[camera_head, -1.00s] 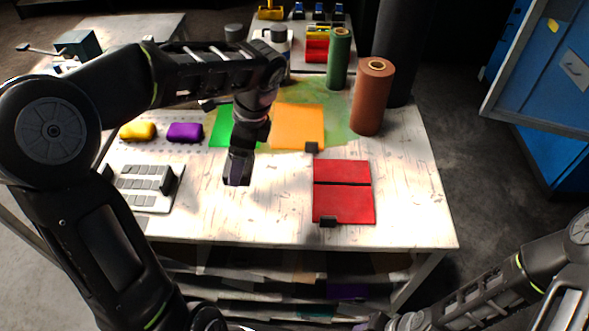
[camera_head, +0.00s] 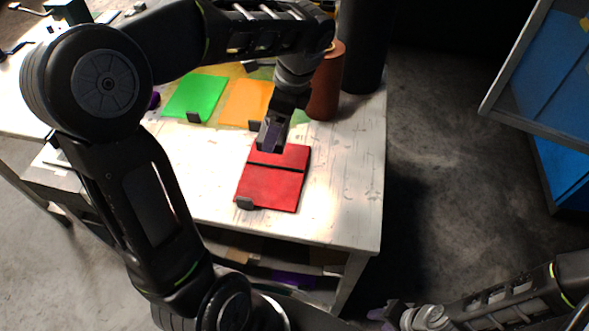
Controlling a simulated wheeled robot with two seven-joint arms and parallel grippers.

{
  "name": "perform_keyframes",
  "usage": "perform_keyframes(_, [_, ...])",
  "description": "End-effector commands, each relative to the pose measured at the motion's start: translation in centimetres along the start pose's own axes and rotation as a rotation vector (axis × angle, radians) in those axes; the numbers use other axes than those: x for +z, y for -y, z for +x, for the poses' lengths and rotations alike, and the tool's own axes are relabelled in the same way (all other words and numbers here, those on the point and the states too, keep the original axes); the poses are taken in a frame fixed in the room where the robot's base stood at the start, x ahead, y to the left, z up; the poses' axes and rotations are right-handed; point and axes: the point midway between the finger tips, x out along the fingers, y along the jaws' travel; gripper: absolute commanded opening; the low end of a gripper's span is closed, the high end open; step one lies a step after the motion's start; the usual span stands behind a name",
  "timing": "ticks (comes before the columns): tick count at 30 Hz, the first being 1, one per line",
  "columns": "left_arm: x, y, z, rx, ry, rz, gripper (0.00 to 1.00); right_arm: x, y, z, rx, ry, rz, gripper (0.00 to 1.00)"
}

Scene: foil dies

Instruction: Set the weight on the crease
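A red folder-like piece (camera_head: 270,187) lies on the white worktable, with a dark line (camera_head: 277,166) across its upper part like a crease. A small black block (camera_head: 245,203) sits at its lower left edge. My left gripper (camera_head: 269,148) points down at the upper edge of the red piece; contact and finger gap are unclear. A bit of a purple block (camera_head: 155,100) shows behind my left arm; I cannot tell which thing is the weight. My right gripper (camera_head: 386,313) is low at the bottom edge, away from the table; its opening is unclear.
Green (camera_head: 195,97) and orange (camera_head: 246,102) sheets lie behind the red piece, with black blocks at their front edges. A brown roll (camera_head: 325,85) stands at the back right. The table (camera_head: 345,190) is clear right of the red piece. A blue cabinet (camera_head: 560,150) stands far right.

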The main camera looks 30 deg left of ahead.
Motion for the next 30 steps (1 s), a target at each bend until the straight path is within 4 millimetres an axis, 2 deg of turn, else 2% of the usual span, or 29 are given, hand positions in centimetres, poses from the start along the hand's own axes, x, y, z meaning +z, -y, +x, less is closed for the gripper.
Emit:
perform_keyframes(11, [0.0,0.0,0.1,-0.002,0.001,0.004,0.04,0.1,0.1,-0.1,0.0,0.001,-0.001,0.36])
perform_keyframes(24, [-1.5,0.0,5.5,-0.001,0.001,0.005,0.04,0.1,0.1,-0.4,0.001,0.002,0.001,0.36])
perform_keyframes(30, [-1.6,0.1,5.9,-0.003,0.001,0.004,0.04,0.1,0.1,-0.4,0.002,0.002,0.001,0.36])
